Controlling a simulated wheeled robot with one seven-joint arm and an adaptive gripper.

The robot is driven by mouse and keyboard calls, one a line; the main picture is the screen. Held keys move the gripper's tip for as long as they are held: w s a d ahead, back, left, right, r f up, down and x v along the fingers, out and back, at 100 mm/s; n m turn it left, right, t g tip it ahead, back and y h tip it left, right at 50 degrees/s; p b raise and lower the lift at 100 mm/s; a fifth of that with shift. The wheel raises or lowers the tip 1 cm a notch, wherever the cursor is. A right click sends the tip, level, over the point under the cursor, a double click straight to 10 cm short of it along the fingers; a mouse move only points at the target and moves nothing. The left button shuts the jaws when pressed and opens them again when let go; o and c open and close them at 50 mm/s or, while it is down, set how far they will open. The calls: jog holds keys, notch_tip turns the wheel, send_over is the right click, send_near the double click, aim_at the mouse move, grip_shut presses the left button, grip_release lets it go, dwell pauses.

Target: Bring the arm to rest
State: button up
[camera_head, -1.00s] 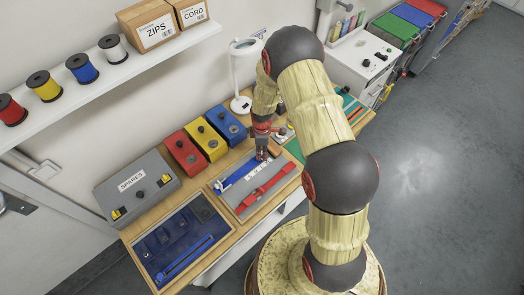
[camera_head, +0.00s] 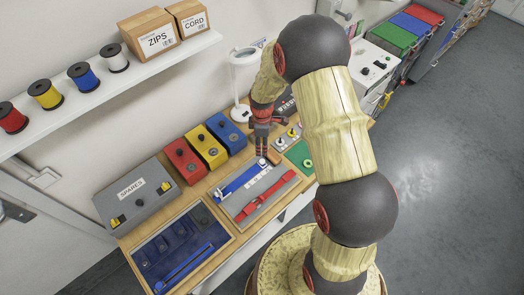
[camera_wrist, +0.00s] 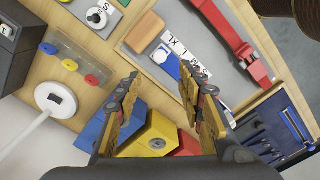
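My gripper (camera_head: 261,152) hangs pointing down above the workbench (camera_head: 207,184), near the far end of the grey tray (camera_head: 232,206). In the wrist view my gripper (camera_wrist: 160,70) has its fingers spread apart, with nothing held between them. The tray holds a blue strap (camera_head: 238,181), a red buckled strap (camera_head: 265,197) and a white size strip (camera_head: 259,181). In the wrist view the red strap (camera_wrist: 236,35) and the strip lettered S M L XL (camera_wrist: 187,52) lie beyond the fingers. The blue strap is mostly hidden there.
Red (camera_head: 185,160), yellow (camera_head: 206,146) and blue (camera_head: 227,131) boxes line the back of the bench. A white lamp (camera_head: 241,85) stands close behind my gripper. The SPARES box (camera_head: 136,196) and blue tray (camera_head: 180,245) are at left. Open floor (camera_head: 450,180) lies right.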

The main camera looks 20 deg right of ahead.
jog(key=shift+r, duration=0.55)
jog(key=s+a+r+m+t+b, duration=0.2)
jog(key=s+r+m+b, duration=0.4)
jog(key=s, duration=0.6)
jog(key=s+a+r+m+t+b, duration=0.3)
jog(key=s+r+m+b, duration=0.3)
jog(key=s+r+b, duration=0.4)
jog(key=shift+s+a+r+m+t+b, duration=0.35)
jog(key=shift+s+a+b, duration=0.35)
jog(key=shift+s+b, duration=0.5)
jog(key=shift+c, duration=0.5)
dwell(2.2)
